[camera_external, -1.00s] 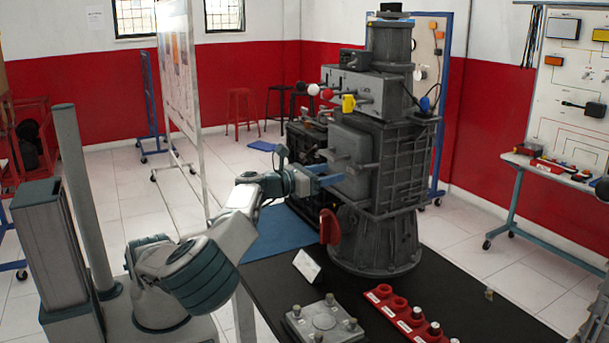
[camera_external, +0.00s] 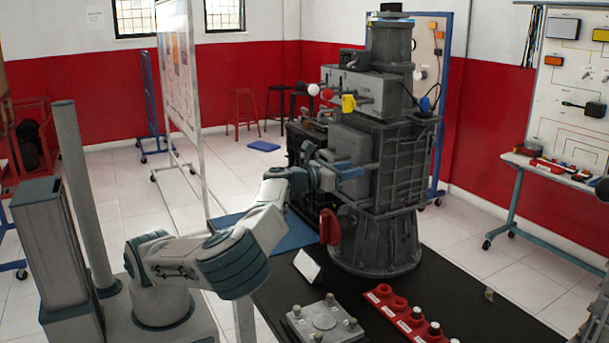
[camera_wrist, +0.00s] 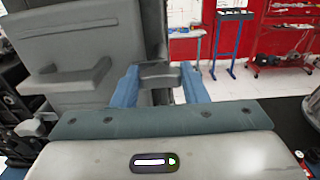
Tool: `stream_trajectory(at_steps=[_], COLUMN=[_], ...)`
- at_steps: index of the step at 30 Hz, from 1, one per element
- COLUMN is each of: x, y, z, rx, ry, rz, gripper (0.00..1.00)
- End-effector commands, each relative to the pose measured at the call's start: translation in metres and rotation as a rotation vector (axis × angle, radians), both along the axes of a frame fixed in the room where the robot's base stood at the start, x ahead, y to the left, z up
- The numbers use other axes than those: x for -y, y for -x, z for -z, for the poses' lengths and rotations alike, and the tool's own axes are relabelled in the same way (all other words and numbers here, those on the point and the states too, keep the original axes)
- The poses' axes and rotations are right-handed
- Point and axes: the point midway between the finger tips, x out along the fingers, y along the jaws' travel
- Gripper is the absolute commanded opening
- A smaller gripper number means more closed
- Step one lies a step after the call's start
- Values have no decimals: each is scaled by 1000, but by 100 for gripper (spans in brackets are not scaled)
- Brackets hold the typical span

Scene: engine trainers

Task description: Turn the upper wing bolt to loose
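The engine trainer (camera_external: 395,190) is a tall grey casting on a black bench. My gripper (camera_external: 345,170) is at its left side, beside a protruding grey cover. In the wrist view, the two blue fingers of my gripper (camera_wrist: 160,78) are apart. A dark grey block-shaped piece (camera_wrist: 160,74), which looks like the wing bolt, lies between the fingertips. Narrow gaps seem to show at its sides; I cannot see firm contact. Which wing bolt it is and its turn angle cannot be told. In the external view my gripper and the cover hide it.
Valve levers with white, red and yellow knobs (camera_external: 348,103) stick out above my gripper. A red handle (camera_external: 330,227) hangs below it. The bench carries a bolted plate (camera_external: 325,320), a white card (camera_external: 307,266) and a red socket strip (camera_external: 405,318). A whiteboard stands at left.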

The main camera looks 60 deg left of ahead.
Motion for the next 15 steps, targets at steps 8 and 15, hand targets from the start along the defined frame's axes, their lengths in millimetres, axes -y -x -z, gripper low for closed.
stream_trajectory(at_steps=[8, 15], x=[0, -1], y=[0, 0], z=[0, -1], rx=[0, 0], ry=[25, 143], rz=[0, 1], gripper=[17, 17])
